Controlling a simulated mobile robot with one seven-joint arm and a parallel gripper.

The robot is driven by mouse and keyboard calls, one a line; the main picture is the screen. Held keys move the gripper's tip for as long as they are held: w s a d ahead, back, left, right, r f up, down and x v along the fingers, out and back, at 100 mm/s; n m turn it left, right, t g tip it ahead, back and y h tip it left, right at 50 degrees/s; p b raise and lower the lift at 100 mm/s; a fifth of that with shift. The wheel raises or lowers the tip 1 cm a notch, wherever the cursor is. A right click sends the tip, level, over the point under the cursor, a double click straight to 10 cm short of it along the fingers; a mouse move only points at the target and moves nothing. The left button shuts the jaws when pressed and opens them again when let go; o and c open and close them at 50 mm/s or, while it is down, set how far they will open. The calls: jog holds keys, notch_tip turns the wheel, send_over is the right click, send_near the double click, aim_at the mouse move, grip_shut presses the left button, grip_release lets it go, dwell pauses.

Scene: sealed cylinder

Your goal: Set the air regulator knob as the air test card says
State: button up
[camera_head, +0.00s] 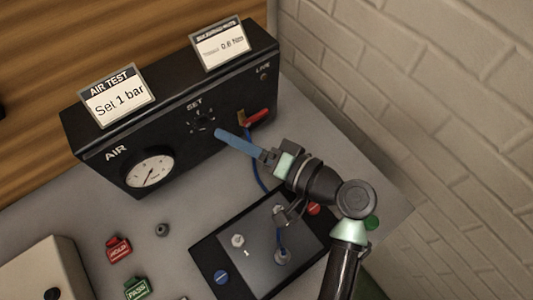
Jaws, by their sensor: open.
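The air test card (118,97) stands on top of the black air box (93,139) and reads "Set 1 bar". The dark regulator knob (203,124) is on the box's front under the word SET; its pointer is too small to read. The round white gauge (150,171) is lower left of it, with its dark needle visible but its value unreadable. My gripper (220,134) has blue fingers pointing at the box, with tips just right of the knob and slightly below it. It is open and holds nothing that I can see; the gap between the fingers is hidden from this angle.
A red-handled valve (255,117) sits close right of my fingers, with a blue hose (255,172) below. A second card (220,48) stands on the box. In front are a black-framed plate (210,262), red HOLD (118,249) and green PASS (136,289) pieces. A brick wall is right.

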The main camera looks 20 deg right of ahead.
jog(key=b+v, duration=0.1)
jog(key=v, duration=0.5)
jog(key=shift+s+d, duration=0.25)
jog(key=shift+d, duration=0.05)
jog(key=w+a+r+n+t+h, duration=0.2)
jog(key=w+r+h, duration=0.2)
jog(key=w+r, duration=0.75)
notch_tip(320, 180, up, 13)
jog(key=w+a+n+t+h, duration=0.2)
jog(key=t+h, duration=0.1)
jog(key=t, duration=0.1)
jog(key=s+a+r+t+h, duration=0.1)
jog(key=s+r+t, duration=0.2)
jog(key=r, duration=0.5)
jog(key=s+a+r+n+t+h, duration=0.1)
jog(key=s+a+r+t, duration=0.1)
jog(key=r, duration=0.5)
jog(key=s+a+r+t, duration=0.1)
jog(key=s+r+t, duration=0.2)
jog(key=s+r, duration=0.3)
notch_tip(320, 180, up, 3)
jog(key=shift+a+f+t+h, duration=0.2)
jog(key=shift+a+t+h, duration=0.2)
